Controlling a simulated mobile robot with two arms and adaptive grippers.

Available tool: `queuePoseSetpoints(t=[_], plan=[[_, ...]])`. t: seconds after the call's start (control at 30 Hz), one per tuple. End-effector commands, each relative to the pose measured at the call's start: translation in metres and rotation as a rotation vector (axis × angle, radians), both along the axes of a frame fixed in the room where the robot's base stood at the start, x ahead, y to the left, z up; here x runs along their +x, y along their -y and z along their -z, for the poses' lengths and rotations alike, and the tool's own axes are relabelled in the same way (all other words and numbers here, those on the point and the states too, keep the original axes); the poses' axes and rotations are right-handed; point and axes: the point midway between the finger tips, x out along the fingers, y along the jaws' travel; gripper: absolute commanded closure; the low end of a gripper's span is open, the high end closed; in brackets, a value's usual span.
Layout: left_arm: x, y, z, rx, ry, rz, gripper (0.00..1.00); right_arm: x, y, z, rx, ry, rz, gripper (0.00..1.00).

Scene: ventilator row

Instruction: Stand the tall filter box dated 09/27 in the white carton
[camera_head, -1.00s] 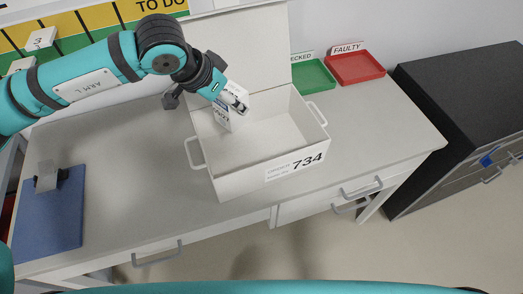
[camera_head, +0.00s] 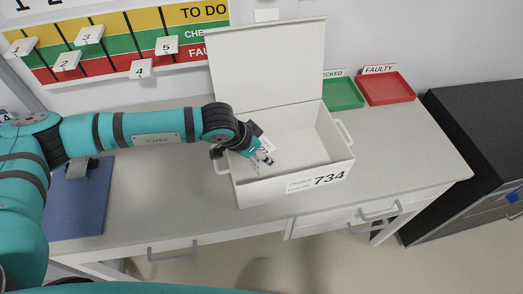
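The white carton (camera_head: 262,191), marked 734, stands on the bench with its lid raised at the back. My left gripper (camera_head: 264,158) reaches into the left part of the carton from the left. It is shut on a white filter box (camera_head: 259,133), which is mostly hidden behind the gripper and wrist. The box is inside the carton walls; whether it touches the carton floor cannot be seen. Its date cannot be read now; the earlier frame shows what looks like 09/27 on it. My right gripper is not in view.
A green tray (camera_head: 343,94) and a red tray (camera_head: 385,89) marked FAULTY stand behind right of the carton. A blue mat (camera_head: 78,207) with a grey metal piece lies at left. A board with numbered tags (camera_head: 130,40) hangs behind. A dark cabinet (camera_head: 480,150) stands at right.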

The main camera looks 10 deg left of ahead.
Motion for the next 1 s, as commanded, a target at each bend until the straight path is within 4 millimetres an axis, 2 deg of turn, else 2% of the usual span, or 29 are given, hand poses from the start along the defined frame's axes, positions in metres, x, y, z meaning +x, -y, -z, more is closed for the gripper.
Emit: queuePoseSetpoints(t=[0.1, 0.43, 0.47, 0.6, 0.63, 0.87, 1.0], plan=[[-0.0002, 0.0002, 0.0078, 0.000, 0.000, 0.001, 0.78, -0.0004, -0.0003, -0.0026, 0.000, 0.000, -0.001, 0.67], [0.0000, 0.0000, 0.0119, 0.000, 0.000, 0.001, 0.78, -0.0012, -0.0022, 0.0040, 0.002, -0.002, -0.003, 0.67], [0.0000, 0.0000, 0.0108, 0.001, 0.001, 0.000, 0.43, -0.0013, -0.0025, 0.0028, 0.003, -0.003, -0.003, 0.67], [-0.0001, -0.0001, 0.0101, 0.000, 0.000, 0.001, 0.25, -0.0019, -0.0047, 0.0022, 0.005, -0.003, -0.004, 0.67], [-0.0001, -0.0001, 0.0101, 0.000, 0.000, 0.001, 0.22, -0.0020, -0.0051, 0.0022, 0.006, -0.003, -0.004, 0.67], [-0.0001, -0.0001, 0.0099, 0.000, 0.000, 0.000, 0.22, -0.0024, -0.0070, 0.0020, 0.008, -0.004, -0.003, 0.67], [-0.0001, -0.0002, 0.0040, 0.000, 0.000, 0.001, 0.22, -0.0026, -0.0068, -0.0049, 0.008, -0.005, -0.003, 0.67]])
